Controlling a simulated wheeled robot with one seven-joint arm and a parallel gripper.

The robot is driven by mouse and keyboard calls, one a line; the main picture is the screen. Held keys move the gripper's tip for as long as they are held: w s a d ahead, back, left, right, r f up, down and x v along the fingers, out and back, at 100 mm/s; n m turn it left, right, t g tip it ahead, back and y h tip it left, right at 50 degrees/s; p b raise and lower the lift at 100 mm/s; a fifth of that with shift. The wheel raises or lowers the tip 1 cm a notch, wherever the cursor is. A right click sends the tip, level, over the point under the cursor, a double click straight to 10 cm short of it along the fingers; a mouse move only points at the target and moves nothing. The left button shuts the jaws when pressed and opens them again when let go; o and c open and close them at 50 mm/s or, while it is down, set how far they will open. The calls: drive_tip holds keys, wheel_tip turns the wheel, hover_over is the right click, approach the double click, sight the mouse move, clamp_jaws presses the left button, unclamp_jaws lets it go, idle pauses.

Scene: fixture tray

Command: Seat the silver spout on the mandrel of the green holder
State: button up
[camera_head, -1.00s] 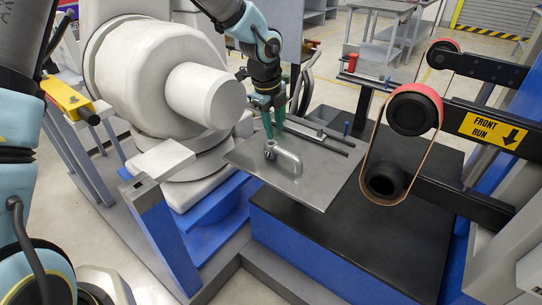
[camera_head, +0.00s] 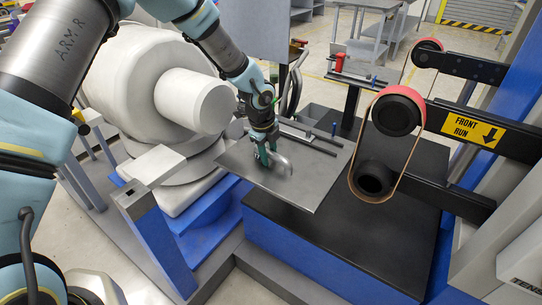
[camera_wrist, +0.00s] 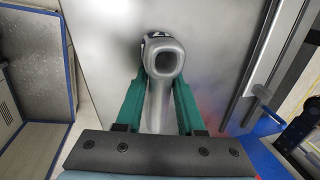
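The silver spout (camera_head: 283,165), a bent tube with an open mouth, is on the grey metal plate (camera_head: 312,191) in the head view. In the wrist view the spout (camera_wrist: 160,62) shows its open mouth towards the camera, its tube running down between the green fingers. My gripper (camera_head: 262,160) is low over the plate at the spout's left end. Its fingers (camera_wrist: 159,90) lie close on both sides of the spout; whether they press on it cannot be told. I cannot make out the green holder or its mandrel in either view.
Two dark bars (camera_head: 310,135) lie along the plate's back edge. A belt sander (camera_head: 397,112) stands to the right over a black-topped blue base (camera_head: 330,240). A large white machine (camera_head: 140,85) stands close on the left. The plate's front right part is bare.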

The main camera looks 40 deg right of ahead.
clamp_jaws()
drive_tip(key=shift+r, duration=0.1)
idle(1.2)
